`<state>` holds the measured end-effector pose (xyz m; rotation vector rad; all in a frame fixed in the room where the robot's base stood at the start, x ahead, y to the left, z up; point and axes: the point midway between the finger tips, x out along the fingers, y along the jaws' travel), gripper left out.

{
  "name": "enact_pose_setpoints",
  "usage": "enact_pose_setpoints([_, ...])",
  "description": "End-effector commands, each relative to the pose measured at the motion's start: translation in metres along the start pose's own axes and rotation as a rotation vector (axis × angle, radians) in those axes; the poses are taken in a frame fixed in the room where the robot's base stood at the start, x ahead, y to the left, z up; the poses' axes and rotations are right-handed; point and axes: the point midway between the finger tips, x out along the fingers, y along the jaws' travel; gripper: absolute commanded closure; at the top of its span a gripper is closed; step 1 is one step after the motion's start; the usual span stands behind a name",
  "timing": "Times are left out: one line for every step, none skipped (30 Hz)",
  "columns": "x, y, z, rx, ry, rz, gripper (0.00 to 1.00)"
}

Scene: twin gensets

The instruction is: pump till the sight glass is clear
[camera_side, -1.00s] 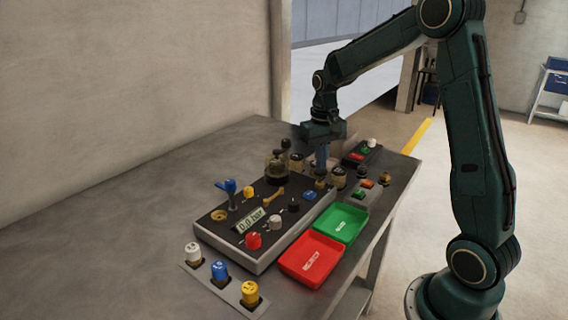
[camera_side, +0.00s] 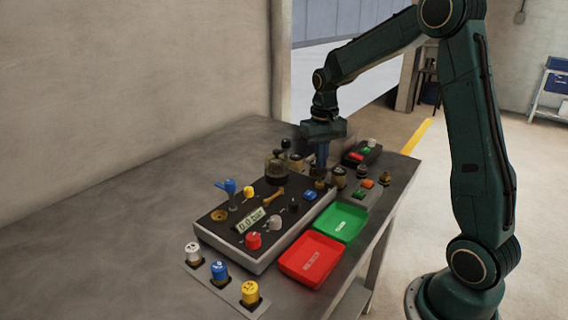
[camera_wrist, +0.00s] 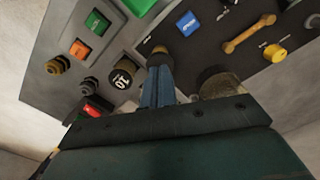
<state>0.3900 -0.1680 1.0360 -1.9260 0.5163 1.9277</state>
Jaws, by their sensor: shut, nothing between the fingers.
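The dark console (camera_side: 262,215) lies on the bench, with a display (camera_side: 251,220) that appears to read 0.0 bar. A rounded glass vessel (camera_side: 276,170), apparently the sight glass, stands at its far end; it looks dark amber, and its clarity is too small to judge. My gripper (camera_side: 320,178) points down, fingers together and holding nothing, over a small brass knob (camera_side: 319,185) at the console's far right corner. In the wrist view my fingertips (camera_wrist: 158,62) are right at the brass knob (camera_wrist: 158,50) and partly hide it. I cannot tell whether they press it.
A green tray (camera_side: 341,222) and a red tray (camera_side: 311,259) sit right of the console. White, blue and yellow knobs stand at the near left. Beside my fingers are a round "10" cap (camera_wrist: 124,74) and a dark cylinder (camera_wrist: 217,82). The bench's left side is clear.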

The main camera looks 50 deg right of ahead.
Motion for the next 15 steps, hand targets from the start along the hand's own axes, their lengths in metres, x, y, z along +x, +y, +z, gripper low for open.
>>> enact_pose_setpoints([0.002,0.0,0.0,0.0,-0.001,0.0,1.0])
enact_pose_setpoints([0.002,0.0,0.0,0.0,-0.001,0.0,1.0])
enact_pose_setpoints([0.003,0.0,0.0,0.0,0.0,0.0,1.0])
enact_pose_setpoints([0.004,0.0,0.0,0.0,0.0,0.0,1.0])
enact_pose_setpoints([0.005,0.0,0.0,0.0,0.0,0.0,1.0])
enact_pose_setpoints([0.006,0.0,0.0,0.0,0.001,0.0,1.0])
enact_pose_setpoints([0.006,0.0,0.0,0.0,0.001,0.0,1.0])
enact_pose_setpoints([0.007,0.0,0.0,0.0,0.0,0.0,1.0])
enact_pose_setpoints([0.008,0.0,0.0,0.0,0.0,0.0,1.0])
enact_pose_setpoints([0.009,0.0,0.0,0.0,0.0,0.0,1.0])
enact_pose_setpoints([0.01,0.0,0.0,0.0,0.0,0.0,1.0])
enact_pose_setpoints([0.011,0.0,0.0,0.0,0.0,0.0,1.0])
enact_pose_setpoints([0.011,0.0,0.0,0.0,0.0,0.0,1.0])
enact_pose_setpoints([0.012,0.0,0.0,0.0,0.0,0.0,1.0])
enact_pose_setpoints([0.013,0.0,0.0,0.0,0.0,0.0,1.0])
